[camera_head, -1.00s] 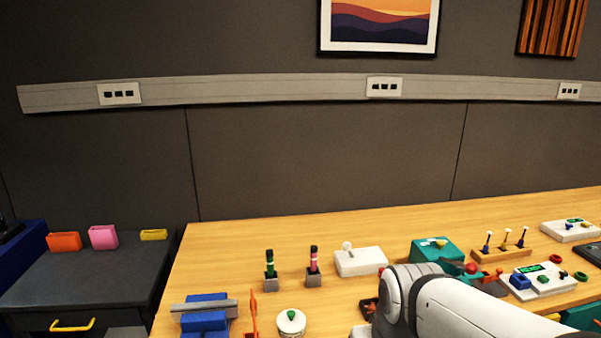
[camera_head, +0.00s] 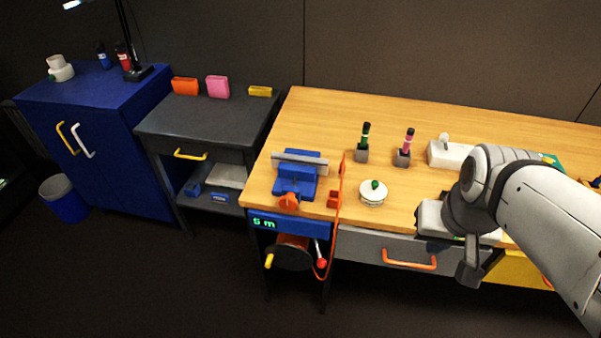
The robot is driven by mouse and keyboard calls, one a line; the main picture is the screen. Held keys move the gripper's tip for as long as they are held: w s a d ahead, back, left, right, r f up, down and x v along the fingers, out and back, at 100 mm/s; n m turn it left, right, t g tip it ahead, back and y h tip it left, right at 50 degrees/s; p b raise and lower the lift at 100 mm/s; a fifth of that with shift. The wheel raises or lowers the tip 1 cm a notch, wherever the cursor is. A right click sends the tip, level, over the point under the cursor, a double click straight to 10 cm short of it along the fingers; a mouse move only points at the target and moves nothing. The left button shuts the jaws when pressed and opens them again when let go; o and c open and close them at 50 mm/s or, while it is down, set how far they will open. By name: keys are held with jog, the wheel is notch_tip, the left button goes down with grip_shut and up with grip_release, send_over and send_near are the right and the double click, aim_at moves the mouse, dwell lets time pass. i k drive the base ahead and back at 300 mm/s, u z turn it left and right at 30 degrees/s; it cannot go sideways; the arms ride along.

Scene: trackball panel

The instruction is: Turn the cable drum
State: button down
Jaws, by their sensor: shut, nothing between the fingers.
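The cable drum (camera_head: 291,254) is under the left end of the wooden workbench, below a blue panel (camera_head: 292,224) whose green display reads "5 m". The drum has an orange body, a dark round side and a yellow handle (camera_head: 269,261) at its lower left. A red-orange cable (camera_head: 322,262) hangs at its right. My gripper (camera_head: 469,276) appears as a small grey end pointing down in front of the grey drawer, well to the right of the drum. It is shut and empty, touching neither drum nor handle. Its fingertips are too small to make out clearly.
On the bench are a blue clamp-like device (camera_head: 297,180), an upright orange piece (camera_head: 338,184), a white round pot (camera_head: 374,193) and two marker holders. An orange-handled drawer (camera_head: 385,246) lies between drum and gripper. The floor in front is clear.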

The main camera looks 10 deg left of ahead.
aim_at(289, 252)
jog(key=u, duration=0.8)
jog(key=k, duration=0.65)
jog(key=u, duration=0.2)
jog(key=i, duration=0.5)
